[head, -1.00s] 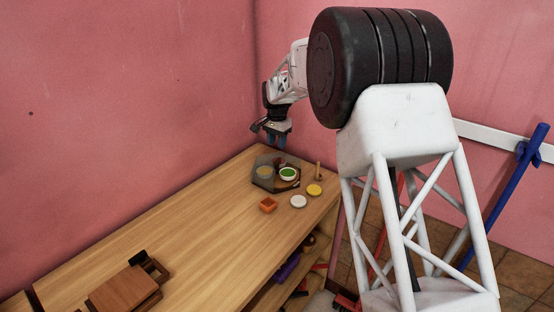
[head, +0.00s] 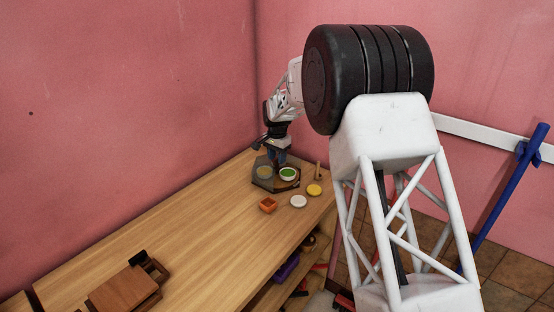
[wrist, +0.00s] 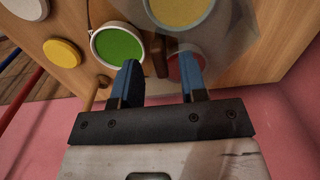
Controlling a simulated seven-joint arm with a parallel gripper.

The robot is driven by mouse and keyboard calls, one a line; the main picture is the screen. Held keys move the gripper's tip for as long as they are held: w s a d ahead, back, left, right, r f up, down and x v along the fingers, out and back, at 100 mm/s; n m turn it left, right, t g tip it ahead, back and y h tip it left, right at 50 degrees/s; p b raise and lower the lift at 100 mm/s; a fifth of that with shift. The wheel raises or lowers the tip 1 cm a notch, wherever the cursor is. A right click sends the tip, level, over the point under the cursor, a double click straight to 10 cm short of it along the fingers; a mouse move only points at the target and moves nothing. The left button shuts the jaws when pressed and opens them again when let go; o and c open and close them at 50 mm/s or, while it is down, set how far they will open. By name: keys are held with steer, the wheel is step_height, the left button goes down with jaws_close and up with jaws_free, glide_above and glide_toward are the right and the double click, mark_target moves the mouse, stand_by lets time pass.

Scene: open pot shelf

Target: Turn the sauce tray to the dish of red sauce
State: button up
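The sauce tray (head: 263,185) is a dark many-sided tray at the far end of the wooden table. A dish of green sauce (head: 289,174) lies uncovered; it also shows in the wrist view (wrist: 118,45). A see-through grey cover lies over a tan-yellow dish (wrist: 180,8) and a dish of red sauce (wrist: 178,70), partly hidden behind the right finger. My gripper (wrist: 162,82) is open, with blue fingers. A brown upright piece (wrist: 158,55) shows between the fingertips; I cannot tell whether they touch it. In the head view, my gripper (head: 276,158) is low over the tray.
An orange square bowl (head: 268,205), a white disc (head: 298,201), a yellow disc (head: 314,190) and a small wooden peg (head: 317,170) stand near the tray. A brown wooden box (head: 125,290) lies at the near end. The table between is clear. Pink walls stand close behind.

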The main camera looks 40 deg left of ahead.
steer(key=shift+f, duration=0.55)
jaws_close()
